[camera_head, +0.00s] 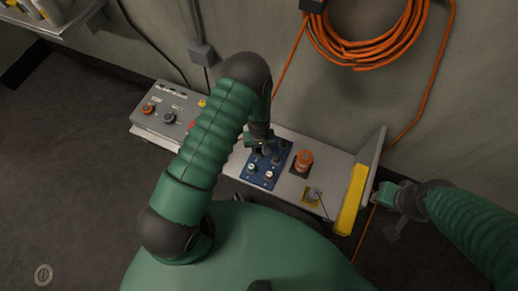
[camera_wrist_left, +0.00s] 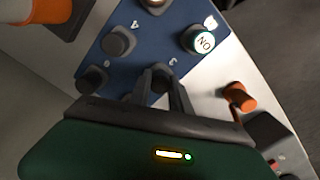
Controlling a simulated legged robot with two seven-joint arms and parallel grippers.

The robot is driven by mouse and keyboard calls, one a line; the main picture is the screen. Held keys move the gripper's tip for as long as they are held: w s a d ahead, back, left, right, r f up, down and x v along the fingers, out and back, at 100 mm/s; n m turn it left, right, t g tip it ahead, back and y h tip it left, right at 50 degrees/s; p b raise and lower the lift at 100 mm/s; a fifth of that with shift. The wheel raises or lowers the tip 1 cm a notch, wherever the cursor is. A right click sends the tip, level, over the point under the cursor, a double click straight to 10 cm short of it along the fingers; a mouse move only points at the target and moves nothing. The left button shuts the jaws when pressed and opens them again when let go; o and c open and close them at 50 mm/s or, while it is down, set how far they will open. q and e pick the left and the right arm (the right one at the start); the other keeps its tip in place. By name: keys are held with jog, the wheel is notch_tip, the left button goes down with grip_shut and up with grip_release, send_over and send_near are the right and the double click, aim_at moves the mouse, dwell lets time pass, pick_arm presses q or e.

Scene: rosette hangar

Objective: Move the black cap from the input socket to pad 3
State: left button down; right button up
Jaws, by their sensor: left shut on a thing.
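The blue panel (camera_head: 259,181) with numbered pads lies on the grey bench, and it fills the upper middle of the left wrist view (camera_wrist_left: 165,35). My left gripper (camera_head: 262,148) is over its far part. In the left wrist view its fingers (camera_wrist_left: 160,88) are shut on a black cap (camera_wrist_left: 160,77) beside the number 3. I cannot tell whether the cap touches the panel. Other dark round pieces (camera_wrist_left: 118,42) sit near the number 4 and at the panel's corner (camera_wrist_left: 92,80). My right gripper (camera_head: 388,195) is beyond the bench's right end, its jaws unclear. The input socket is not clearly identifiable.
An orange knob (camera_head: 304,159) stands right of the panel. A white round piece (camera_wrist_left: 203,41) sits on the panel. A grey control box (camera_head: 165,107) is at the bench's left, and a yellow block (camera_head: 351,199) at its right end. Orange cable (camera_head: 365,50) hangs on the wall.

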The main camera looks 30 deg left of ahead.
pick_arm(q)
jog(key=c, duration=1.1)
grip_release()
notch_tip(320, 180, up, 17)
jog(key=p, duration=0.9)
jog(key=shift+f, duration=0.15)
